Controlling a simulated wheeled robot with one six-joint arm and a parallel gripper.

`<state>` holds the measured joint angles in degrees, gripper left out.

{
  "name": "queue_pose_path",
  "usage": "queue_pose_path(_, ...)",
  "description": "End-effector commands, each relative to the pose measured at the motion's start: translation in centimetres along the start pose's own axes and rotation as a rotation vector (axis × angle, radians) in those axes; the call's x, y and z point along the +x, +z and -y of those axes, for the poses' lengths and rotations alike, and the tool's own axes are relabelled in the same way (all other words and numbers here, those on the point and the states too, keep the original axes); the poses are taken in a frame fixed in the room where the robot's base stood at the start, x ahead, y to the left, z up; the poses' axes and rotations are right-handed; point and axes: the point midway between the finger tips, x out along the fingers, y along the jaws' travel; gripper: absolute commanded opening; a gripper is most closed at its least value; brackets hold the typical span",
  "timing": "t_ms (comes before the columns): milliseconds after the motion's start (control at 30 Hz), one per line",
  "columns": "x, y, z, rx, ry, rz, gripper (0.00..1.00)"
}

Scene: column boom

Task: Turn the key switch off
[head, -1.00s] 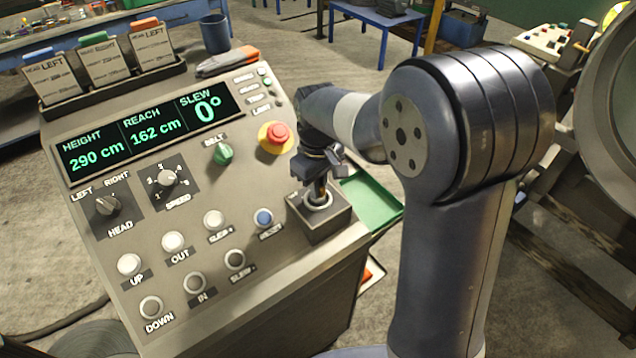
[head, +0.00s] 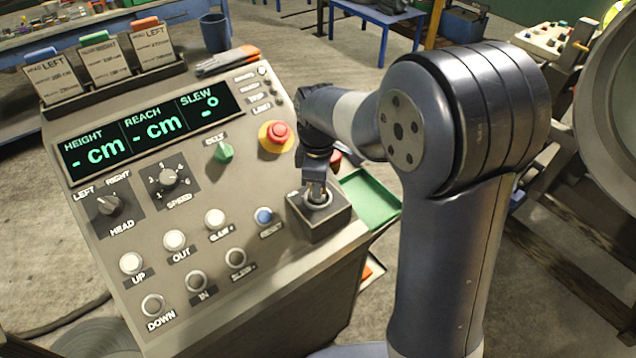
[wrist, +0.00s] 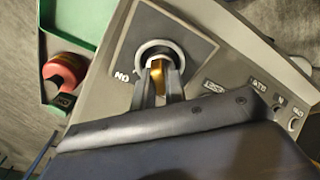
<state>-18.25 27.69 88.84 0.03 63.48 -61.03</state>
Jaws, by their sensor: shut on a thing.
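The key switch (head: 318,203) is a round collar on a grey box at the right front corner of the console. My gripper (head: 317,192) is at the switch from above. In the wrist view the two fingers of my gripper (wrist: 157,82) are shut on a brass-coloured key (wrist: 159,73) inside the switch's ring (wrist: 147,50). An "ON" label shows beside the ring. The console display (head: 150,130) shows dashes in place of height, reach and slew numbers.
A red emergency button (head: 278,132) and a green belt knob (head: 223,152) are close to my arm. A green tray (head: 370,198) is to the right of the switch box. A red object (wrist: 66,72) lies by it in the wrist view.

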Motion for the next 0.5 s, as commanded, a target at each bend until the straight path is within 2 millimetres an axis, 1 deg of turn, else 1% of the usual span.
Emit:
queue_pose_path(433, -0.04, 0.0, -0.04, -0.014, 0.002, 0.0, 0.0)
queue_pose_path(467, -0.04, 0.0, -0.04, -0.014, 0.002, 0.0, 0.13)
queue_pose_path(500, -0.04, 0.0, -0.04, -0.014, 0.002, 0.0, 0.17)
